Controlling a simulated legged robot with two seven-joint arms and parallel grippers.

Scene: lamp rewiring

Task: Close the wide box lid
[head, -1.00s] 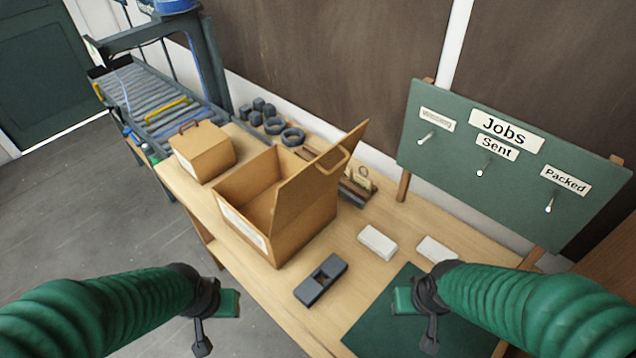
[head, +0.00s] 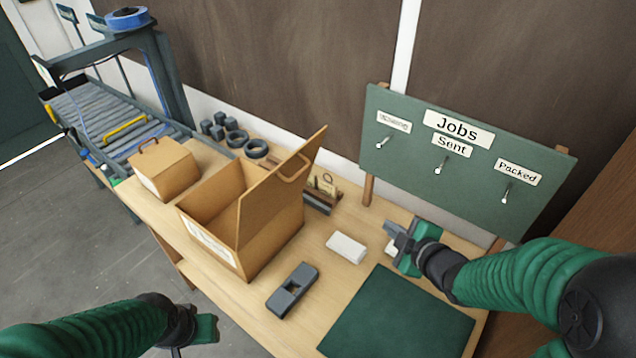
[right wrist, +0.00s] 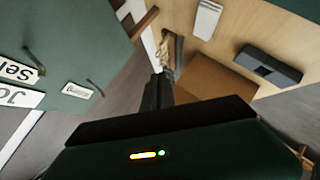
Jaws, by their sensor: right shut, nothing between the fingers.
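The wide box (head: 272,236) stands open on the wooden table, left of the middle in the head view. The lid's brown panel (right wrist: 218,85) appears to show in the right wrist view, beyond my fingers. My right gripper (head: 392,238) is shut and empty, right of the box and apart from it, over the table near the board. My left gripper (head: 190,350) is at the bottom edge, cut off, left of the table; its fingers are unclear.
A smaller closed box (head: 163,170) stands left of the wide box. A dark grey block (head: 292,290), a white block (head: 346,247) and a green mat (head: 400,320) lie on the table. The Jobs board (head: 465,165) stands behind my right gripper. Dark rings (head: 256,149) lie behind the box.

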